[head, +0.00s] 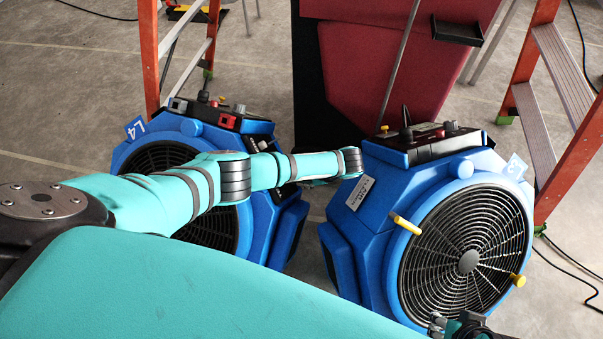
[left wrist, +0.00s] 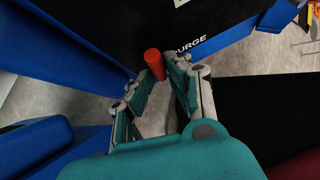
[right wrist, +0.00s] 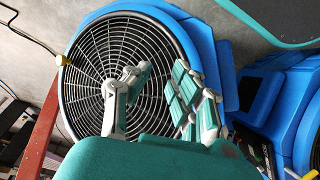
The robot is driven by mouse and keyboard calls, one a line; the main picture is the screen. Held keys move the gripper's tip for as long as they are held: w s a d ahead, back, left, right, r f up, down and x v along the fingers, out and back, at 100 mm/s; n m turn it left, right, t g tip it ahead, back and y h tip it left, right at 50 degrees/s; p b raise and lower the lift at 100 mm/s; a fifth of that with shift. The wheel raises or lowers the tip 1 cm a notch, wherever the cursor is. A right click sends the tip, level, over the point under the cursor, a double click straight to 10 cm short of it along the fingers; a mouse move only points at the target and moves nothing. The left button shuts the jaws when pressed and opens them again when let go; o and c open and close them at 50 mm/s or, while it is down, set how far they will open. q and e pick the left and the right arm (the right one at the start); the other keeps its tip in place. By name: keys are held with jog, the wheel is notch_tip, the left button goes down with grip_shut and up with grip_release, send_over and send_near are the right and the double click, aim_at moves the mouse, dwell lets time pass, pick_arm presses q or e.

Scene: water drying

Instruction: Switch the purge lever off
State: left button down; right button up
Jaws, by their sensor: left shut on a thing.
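The purge lever (left wrist: 154,64) has a red-orange handle beside the white "PURGE" lettering (left wrist: 191,44) on a dark panel. My left gripper (left wrist: 160,76) is shut on the handle, with its fingers on either side of it. In the head view the left arm reaches between two blue fan units, and its gripper and the lever are hidden by the right unit (head: 372,215). My right gripper (right wrist: 160,82) is open and empty in front of a round fan grille (right wrist: 105,62). Its tip also shows at the bottom of the head view (head: 457,326).
The left blue fan unit (head: 262,215) stands close to the arm. A red panel (head: 345,60) is behind. Orange ladders (head: 575,150) stand at both sides. A yellow handle (head: 406,224) sticks out of the right unit. Black cables (head: 570,262) lie on the floor at right.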

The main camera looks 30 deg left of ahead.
pick_arm(q)
jog(key=shift+a+n+y, duration=0.1)
jog(key=shift+n+y, duration=0.3)
pick_arm(e)
jog(key=shift+w+f, duration=0.2)
jog(key=shift+f, duration=0.25)
pick_arm(q)
jog(key=shift+w, duration=0.1)
jog(key=c, duration=1.3)
grip_release()
jog(key=shift+c, duration=0.2)
jog(key=v, duration=1.2)
jog(key=shift+s+f, duration=0.1)
jog(key=shift+s, duration=0.15)
